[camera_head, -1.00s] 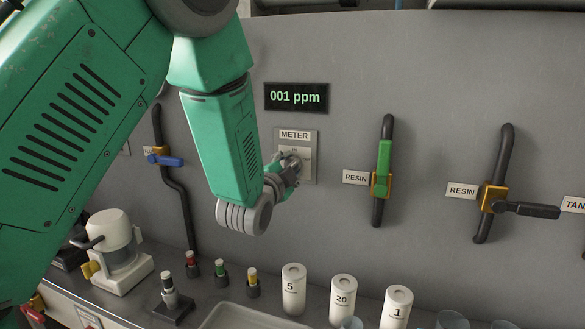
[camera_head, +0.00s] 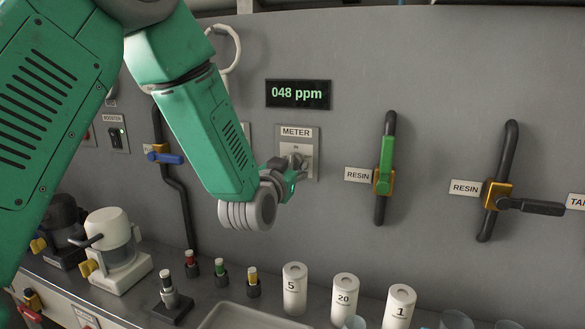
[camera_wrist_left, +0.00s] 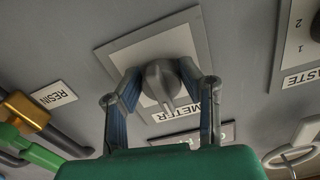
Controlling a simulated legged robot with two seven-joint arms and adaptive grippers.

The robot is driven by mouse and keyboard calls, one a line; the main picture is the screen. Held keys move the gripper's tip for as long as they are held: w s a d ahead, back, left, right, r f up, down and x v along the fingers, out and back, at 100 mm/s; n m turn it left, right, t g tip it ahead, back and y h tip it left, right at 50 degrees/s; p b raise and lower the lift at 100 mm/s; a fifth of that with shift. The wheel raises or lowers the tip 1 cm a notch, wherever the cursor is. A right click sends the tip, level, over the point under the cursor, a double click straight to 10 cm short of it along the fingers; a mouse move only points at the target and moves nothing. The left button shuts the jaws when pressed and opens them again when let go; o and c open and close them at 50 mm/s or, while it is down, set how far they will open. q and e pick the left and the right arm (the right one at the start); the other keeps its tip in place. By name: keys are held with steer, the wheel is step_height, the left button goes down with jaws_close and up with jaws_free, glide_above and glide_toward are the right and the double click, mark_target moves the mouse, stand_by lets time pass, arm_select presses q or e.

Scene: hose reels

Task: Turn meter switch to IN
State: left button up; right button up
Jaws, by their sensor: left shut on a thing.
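The meter switch is a grey knob (camera_wrist_left: 163,88) on a pale plate (camera_head: 311,168) under the METER label (camera_head: 296,132) on the grey wall. My left gripper (camera_head: 294,174) is at the plate in the head view and covers part of the knob there. In the left wrist view my left gripper (camera_wrist_left: 160,76) has one finger on each side of the knob and is shut on it. The display (camera_head: 298,94) above reads 048 ppm. My right gripper is not in view.
To the right are a green-handled RESIN valve (camera_head: 385,165) and a black-handled RESIN valve (camera_head: 528,207). A blue-handled valve (camera_head: 166,157) is behind my arm's left side. Below, the counter holds white canisters (camera_head: 294,288), small vials (camera_head: 220,270) and a white appliance (camera_head: 114,250).

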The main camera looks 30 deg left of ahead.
arm_select(q)
steer(key=shift+f+n, duration=0.3)
steer(key=shift+n, duration=0.6)
steer(key=shift+r, duration=0.2)
steer(key=o, duration=1.1)
steer(key=shift+w, duration=0.15)
steer(key=v, duration=0.7)
steer(key=shift+s, duration=0.2)
steer(key=shift+f, duration=0.15)
